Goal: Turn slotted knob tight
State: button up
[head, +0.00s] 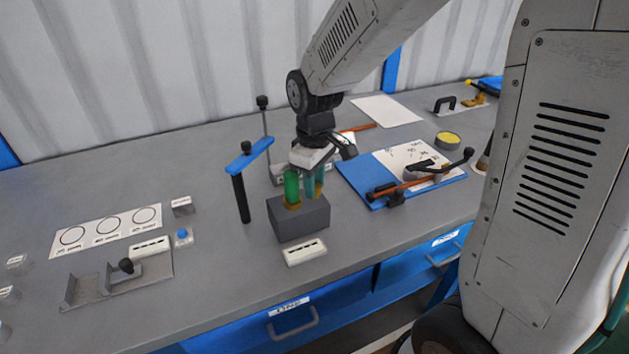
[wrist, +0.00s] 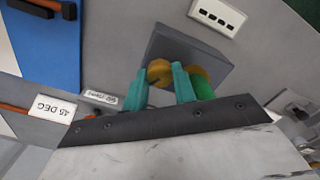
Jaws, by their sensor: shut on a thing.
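A dark grey block (head: 300,222) stands on the bench, and it also shows in the wrist view (wrist: 178,47). Two brass-coloured round parts sit on it. My gripper (head: 315,183) points down over the right one, and its teal fingers lie on either side of this brass knob (wrist: 159,72) in the wrist view. The gripper is shut on it. No slot can be made out, and the fingers hide part of the knob. A green cylinder (head: 291,187) stands upright in the other brass part (wrist: 200,73), just beside the fingers.
A blue-topped black post (head: 242,190) stands close left of the block. A small white label plate (head: 304,252) lies in front. A blue board (head: 360,181) with a tool and papers lies to the right.

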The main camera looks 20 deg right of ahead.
jog(key=m, duration=0.5)
jog(key=shift+m, duration=0.3)
dwell(0.4)
jog(key=o, duration=1)
